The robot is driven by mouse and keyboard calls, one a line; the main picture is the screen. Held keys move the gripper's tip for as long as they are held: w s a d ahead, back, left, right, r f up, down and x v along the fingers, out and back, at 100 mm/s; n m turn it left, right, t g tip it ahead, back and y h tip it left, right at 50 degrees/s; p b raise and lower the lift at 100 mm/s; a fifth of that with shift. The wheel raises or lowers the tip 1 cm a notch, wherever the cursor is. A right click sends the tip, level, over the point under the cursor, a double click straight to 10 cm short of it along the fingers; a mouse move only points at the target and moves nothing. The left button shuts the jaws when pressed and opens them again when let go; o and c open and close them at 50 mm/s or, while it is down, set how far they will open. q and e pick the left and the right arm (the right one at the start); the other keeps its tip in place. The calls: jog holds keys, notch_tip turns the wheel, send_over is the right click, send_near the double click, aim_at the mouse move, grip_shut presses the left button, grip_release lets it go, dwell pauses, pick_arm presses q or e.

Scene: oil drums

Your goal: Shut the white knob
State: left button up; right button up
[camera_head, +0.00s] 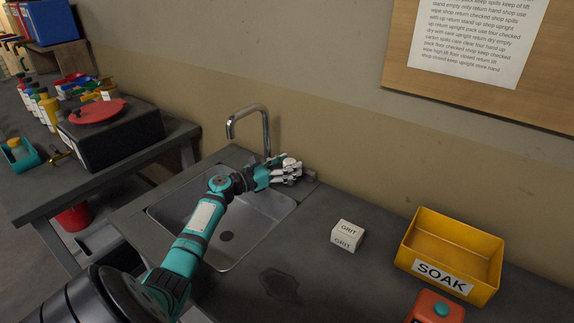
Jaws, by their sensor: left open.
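My left arm reaches across the sink (262,226) from the lower left. Its teal and white gripper (290,169) is open at the sink's back right corner, just right of the base of the curved metal faucet (266,130). I cannot make out the white knob as a separate thing; the gripper's pale fingers cover that spot. Whether the fingers touch anything there I cannot tell. My right gripper is not in view.
A white GRIT box (347,235) stands on the counter right of the sink. Further right are a yellow SOAK bin (407,253) and a red container (436,308). The wall is close behind the faucet.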

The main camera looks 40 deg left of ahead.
pick_arm(q)
jog(key=v, duration=1.2)
dwell(0.4)
